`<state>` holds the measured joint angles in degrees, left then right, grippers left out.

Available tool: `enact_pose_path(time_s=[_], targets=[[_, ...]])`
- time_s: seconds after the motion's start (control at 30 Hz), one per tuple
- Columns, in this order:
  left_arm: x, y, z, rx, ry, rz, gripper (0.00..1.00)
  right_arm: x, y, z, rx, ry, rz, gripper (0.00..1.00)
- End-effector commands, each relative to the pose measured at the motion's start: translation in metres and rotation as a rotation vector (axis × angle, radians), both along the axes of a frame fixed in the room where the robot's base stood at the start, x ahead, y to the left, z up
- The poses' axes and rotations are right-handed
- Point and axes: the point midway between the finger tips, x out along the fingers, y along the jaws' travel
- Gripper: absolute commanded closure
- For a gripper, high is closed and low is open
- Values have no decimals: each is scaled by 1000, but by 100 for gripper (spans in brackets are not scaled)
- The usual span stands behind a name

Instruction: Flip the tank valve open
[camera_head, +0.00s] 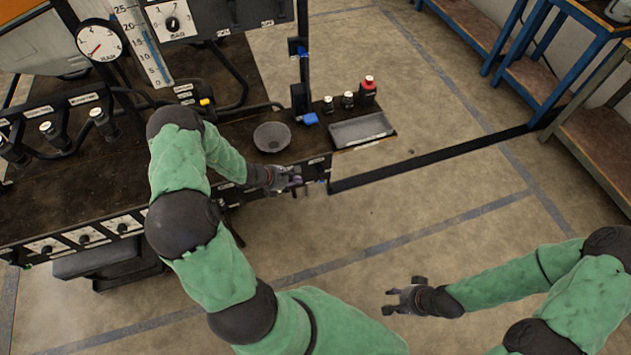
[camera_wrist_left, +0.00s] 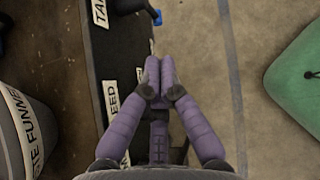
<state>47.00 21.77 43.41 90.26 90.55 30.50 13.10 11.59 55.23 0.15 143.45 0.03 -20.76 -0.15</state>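My left gripper (camera_head: 292,181) is at the front edge of the bench, beside the labelled front panel. In the left wrist view its purple fingers (camera_wrist_left: 160,72) meet at the tips, with nothing visible between them. A label reading "TA…" (camera_wrist_left: 99,12), cut off by the frame, is on the panel ahead of the fingers. Near it is a dark valve with a blue-tipped lever (camera_wrist_left: 156,17), apart from the fingertips; it is probably the tank valve. A "…EED" label (camera_wrist_left: 112,106) is beside the left finger. My right gripper (camera_head: 391,300) is open and empty above the floor.
A funnel (camera_wrist_left: 30,130) labelled "…TE FUNNEL" shows at left in the wrist view.

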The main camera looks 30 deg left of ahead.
Motion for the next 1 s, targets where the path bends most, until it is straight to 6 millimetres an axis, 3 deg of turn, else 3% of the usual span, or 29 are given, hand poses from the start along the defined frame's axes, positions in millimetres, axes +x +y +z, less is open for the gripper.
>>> enact_pose_path(time_s=[0.23,0.7,1.0], targets=[[7,-5,-10,-1,0,-4,100,0,0,-6,0,0,0,60],[52,-31,-63,1,0,-5,100,0,0,-39,0,-1,0,60],[62,-35,-71,0,1,-3,100,0,0,-43,0,-1,0,60]])
